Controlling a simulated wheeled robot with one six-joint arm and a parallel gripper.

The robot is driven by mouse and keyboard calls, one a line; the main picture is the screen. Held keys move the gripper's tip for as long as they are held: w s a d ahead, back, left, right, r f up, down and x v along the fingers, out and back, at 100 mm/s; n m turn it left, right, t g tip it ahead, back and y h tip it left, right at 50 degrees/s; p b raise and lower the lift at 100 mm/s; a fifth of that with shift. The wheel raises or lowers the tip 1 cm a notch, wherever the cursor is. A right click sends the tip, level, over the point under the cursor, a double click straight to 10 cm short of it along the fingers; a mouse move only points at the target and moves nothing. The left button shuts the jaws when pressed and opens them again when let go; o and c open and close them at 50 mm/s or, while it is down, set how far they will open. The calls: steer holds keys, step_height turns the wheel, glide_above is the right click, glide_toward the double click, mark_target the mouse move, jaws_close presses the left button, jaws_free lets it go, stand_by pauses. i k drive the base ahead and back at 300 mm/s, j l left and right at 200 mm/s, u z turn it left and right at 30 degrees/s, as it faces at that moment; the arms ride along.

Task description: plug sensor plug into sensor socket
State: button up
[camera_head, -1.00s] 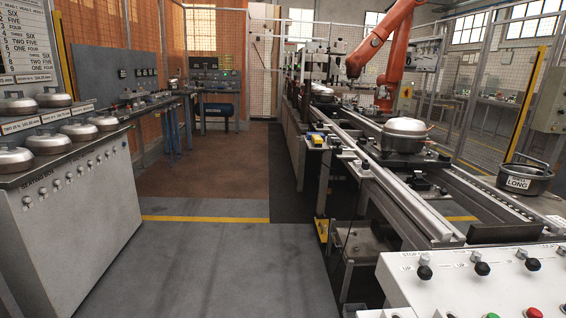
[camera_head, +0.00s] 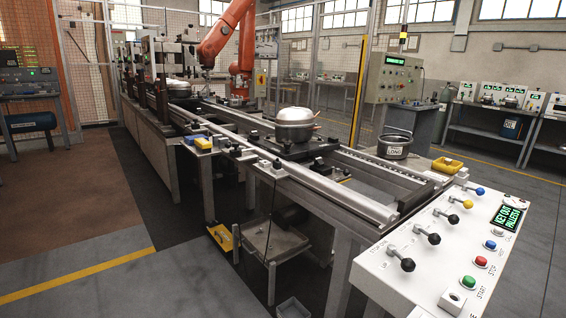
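My gripper is not in the view. I cannot make out a sensor plug or a sensor socket for certain. A small pale block with a round dark hole (camera_head: 452,299) sits at the near end of the white control panel; I cannot tell what it is. A silver compressor (camera_head: 295,126) stands on a pallet on the conveyor line.
The white control panel (camera_head: 400,288) with levers and coloured buttons stands at the near right. The conveyor rail (camera_head: 315,192) runs away to the upper left. An orange robot arm (camera_head: 232,28) stands behind. Grey floor (camera_head: 130,290) is clear at the left.

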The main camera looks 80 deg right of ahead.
mark_target(277, 164)
steer(key=i+l+z, duration=0.15)
steer(key=z, duration=0.35)
steer(key=i+z, duration=0.2)
steer(key=z, duration=0.25)
steer(key=i+z, duration=0.2)
steer(key=z, duration=0.3)
steer(key=i+z, duration=0.2)
steer(key=z, duration=0.25)
steer(key=i+z, duration=0.7)
